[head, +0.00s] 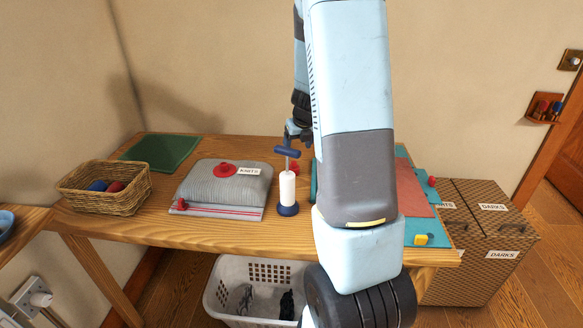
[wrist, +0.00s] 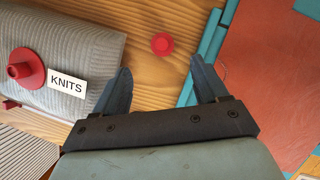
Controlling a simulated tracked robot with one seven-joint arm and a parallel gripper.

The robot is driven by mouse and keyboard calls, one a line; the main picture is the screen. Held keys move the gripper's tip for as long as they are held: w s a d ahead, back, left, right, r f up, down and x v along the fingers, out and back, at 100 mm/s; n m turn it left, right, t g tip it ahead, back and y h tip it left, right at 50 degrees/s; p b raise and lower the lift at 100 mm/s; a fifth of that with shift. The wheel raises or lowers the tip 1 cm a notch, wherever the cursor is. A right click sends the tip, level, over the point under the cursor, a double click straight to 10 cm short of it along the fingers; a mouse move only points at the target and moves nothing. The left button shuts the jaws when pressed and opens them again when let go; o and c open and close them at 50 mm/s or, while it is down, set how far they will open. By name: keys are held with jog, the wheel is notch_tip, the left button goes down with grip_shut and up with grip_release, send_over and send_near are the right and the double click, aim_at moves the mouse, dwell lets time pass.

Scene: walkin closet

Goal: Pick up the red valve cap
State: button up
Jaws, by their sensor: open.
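A small round red cap (wrist: 162,43), which looks like the valve cap, lies on the bare wood in the wrist view. In the head view a red piece (head: 294,167) shows behind the white pump, partly hidden. My gripper (wrist: 160,66) is open and empty; in the wrist view the cap appears just beyond the fingertips, between their lines and apart from both. A wider red flanged fitting (wrist: 25,69) sits on the grey KNITS bag (wrist: 85,40); it also shows in the head view (head: 224,168).
A white pump (head: 287,188) with a blue handle and base stands upright near the cap. A wicker basket (head: 105,197) is at left and a green mat (head: 160,152) behind it. A teal-edged red panel (wrist: 265,75) lies right of the cap. A white laundry basket (head: 235,308) is below the table.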

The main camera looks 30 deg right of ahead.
aim_at(295, 163)
jog(key=x, duration=0.7)
jog(key=shift+f, duration=0.1)
jog(key=shift+w+d+f, duration=0.1)
jog(key=shift+f, duration=0.75)
jog(key=shift+w+d+f, duration=0.1)
jog(key=shift+w+f, duration=0.05)
jog(key=shift+f, duration=0.7)
jog(key=shift+x, duration=0.9)
jog(key=c, duration=1.1)
